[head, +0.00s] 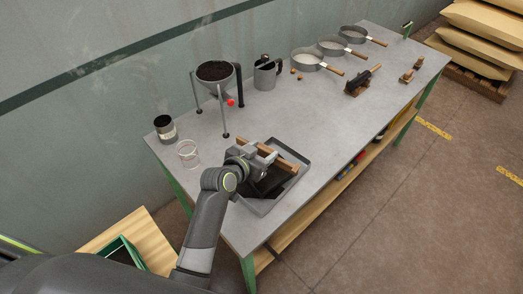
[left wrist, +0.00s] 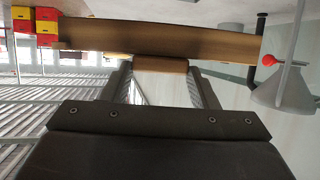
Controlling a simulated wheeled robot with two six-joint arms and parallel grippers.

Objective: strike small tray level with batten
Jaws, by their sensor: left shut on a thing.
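My left gripper (head: 258,153) is shut on the wooden batten (head: 284,162). In the left wrist view, the gripper's fingers (left wrist: 160,68) close on a small block, and the long batten (left wrist: 225,44) lies crosswise beyond it. In the head view the batten is over the far part of the small grey tray (head: 290,186), which lies near the table's near end. Dark material (head: 272,183) shows in the tray. The gripper and arm hide part of the tray, and I cannot tell whether the batten touches its rim. My right gripper is not in view.
Behind the tray stand a funnel of dark grains (head: 215,72) on legs, a glass jar (head: 188,153), a dark tin (head: 165,128) and a grey jug (head: 265,75). Sieves (head: 307,60) and a brush (head: 362,82) lie farther along. The table (head: 310,110) is clear between.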

